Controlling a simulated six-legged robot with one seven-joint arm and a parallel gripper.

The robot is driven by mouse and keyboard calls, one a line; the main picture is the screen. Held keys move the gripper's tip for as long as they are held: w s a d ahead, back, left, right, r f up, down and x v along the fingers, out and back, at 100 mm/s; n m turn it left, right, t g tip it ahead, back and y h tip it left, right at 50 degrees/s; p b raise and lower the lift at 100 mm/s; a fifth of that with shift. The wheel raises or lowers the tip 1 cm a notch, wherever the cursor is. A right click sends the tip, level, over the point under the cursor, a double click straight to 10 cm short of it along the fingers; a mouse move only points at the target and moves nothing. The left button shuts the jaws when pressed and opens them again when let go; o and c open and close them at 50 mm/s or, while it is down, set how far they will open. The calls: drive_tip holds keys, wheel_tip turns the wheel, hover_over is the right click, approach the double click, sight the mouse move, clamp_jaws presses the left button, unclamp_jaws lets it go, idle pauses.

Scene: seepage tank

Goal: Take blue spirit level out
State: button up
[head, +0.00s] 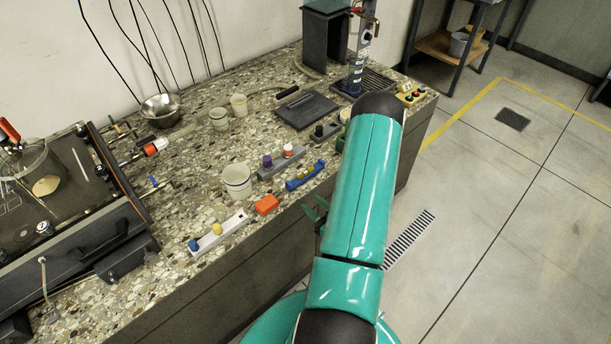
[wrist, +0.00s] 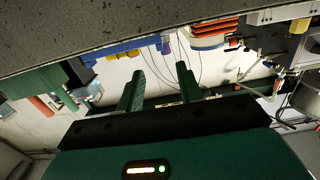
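A short blue bar with a yellow part, seemingly the blue spirit level (head: 305,179), lies on the speckled bench top near its front edge. It also shows in the wrist view as a blue and yellow shape (wrist: 122,47) along the bench edge, up and left of my fingers. My gripper (head: 315,213) is beside the bench's front edge, on the near side of the blue bar and apart from it. In the wrist view my gripper (wrist: 160,76) has its two green fingers spread with nothing between them. My arm hides part of the bench's right side.
A white cup (head: 237,181) and the tank (head: 70,210) stand further left. The floor at right is open.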

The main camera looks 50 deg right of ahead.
sight(291, 185)
drive_tip(key=w, duration=0.4)
drive_tip(key=w+d, duration=0.1)
drive_tip(key=w, duration=0.7)
drive_tip(key=shift+d+f, duration=0.15)
drive_tip(key=shift+d, duration=0.1)
clamp_jaws()
